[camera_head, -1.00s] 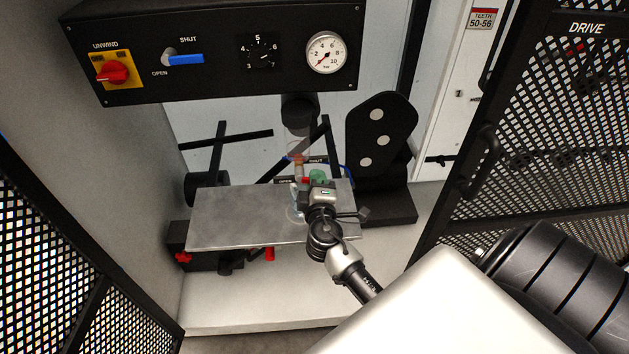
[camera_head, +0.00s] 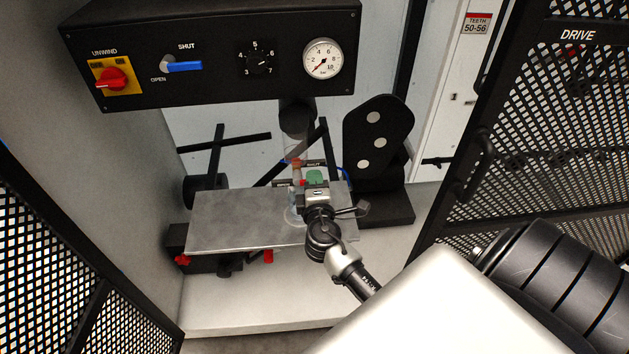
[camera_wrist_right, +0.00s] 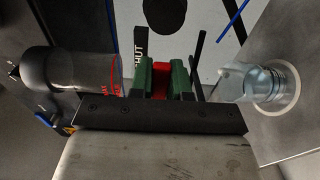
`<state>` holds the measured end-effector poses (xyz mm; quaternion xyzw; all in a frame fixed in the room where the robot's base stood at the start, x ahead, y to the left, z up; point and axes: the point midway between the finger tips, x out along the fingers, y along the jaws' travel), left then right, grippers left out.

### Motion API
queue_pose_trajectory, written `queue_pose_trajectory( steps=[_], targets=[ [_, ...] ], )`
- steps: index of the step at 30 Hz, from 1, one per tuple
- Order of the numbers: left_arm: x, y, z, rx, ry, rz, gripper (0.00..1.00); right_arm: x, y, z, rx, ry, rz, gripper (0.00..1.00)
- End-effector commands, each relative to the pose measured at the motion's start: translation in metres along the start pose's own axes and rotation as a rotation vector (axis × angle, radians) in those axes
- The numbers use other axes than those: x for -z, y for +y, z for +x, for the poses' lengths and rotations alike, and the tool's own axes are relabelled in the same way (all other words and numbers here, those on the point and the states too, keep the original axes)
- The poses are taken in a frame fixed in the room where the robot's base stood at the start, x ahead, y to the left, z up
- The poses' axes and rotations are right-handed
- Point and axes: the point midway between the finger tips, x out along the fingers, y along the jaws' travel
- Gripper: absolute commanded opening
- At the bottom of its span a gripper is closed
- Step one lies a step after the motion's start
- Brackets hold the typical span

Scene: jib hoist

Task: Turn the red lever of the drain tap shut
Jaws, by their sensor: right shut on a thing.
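The red lever (camera_wrist_right: 160,82) of the drain tap shows in the right wrist view between the green fingers of my right gripper (camera_wrist_right: 168,80). The fingers are shut on it. In the head view my right gripper (camera_head: 315,182) is over the back right part of the grey metal plate, and only a small bit of red shows beside its fingers. A SHUT label (camera_wrist_right: 140,48) stands just beyond the fingers in the wrist view. The tap body is mostly hidden by the gripper. My left gripper is in neither view.
The grey plate (camera_head: 235,215) is bare at left. Above hangs a black panel (camera_head: 215,50) with a red switch, blue lever and gauge. Mesh doors (camera_head: 560,140) flank the bay.

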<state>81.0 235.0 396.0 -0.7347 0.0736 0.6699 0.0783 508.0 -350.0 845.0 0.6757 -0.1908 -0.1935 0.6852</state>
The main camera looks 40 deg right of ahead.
Motion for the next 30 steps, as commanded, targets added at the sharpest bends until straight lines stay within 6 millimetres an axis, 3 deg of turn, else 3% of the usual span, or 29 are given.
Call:
queue_pose_trajectory(
  steps=[1, 2, 6, 17, 30],
  targets=[
    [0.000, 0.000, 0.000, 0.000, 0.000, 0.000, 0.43, 0.000, -0.001, 0.000, 0.001, 0.001, -0.005, 0.00],
    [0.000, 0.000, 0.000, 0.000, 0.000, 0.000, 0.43, 0.000, -0.001, 0.000, 0.001, 0.001, -0.005, 0.21],
    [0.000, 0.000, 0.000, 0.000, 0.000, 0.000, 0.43, 0.000, -0.001, 0.000, 0.001, 0.001, -0.003, 0.43],
    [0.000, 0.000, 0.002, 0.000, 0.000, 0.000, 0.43, 0.000, -0.002, -0.007, 0.002, 0.001, -0.001, 0.43],
    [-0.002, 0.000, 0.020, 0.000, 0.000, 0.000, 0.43, 0.000, -0.004, -0.087, 0.003, 0.001, 0.000, 0.43]
  ],
)
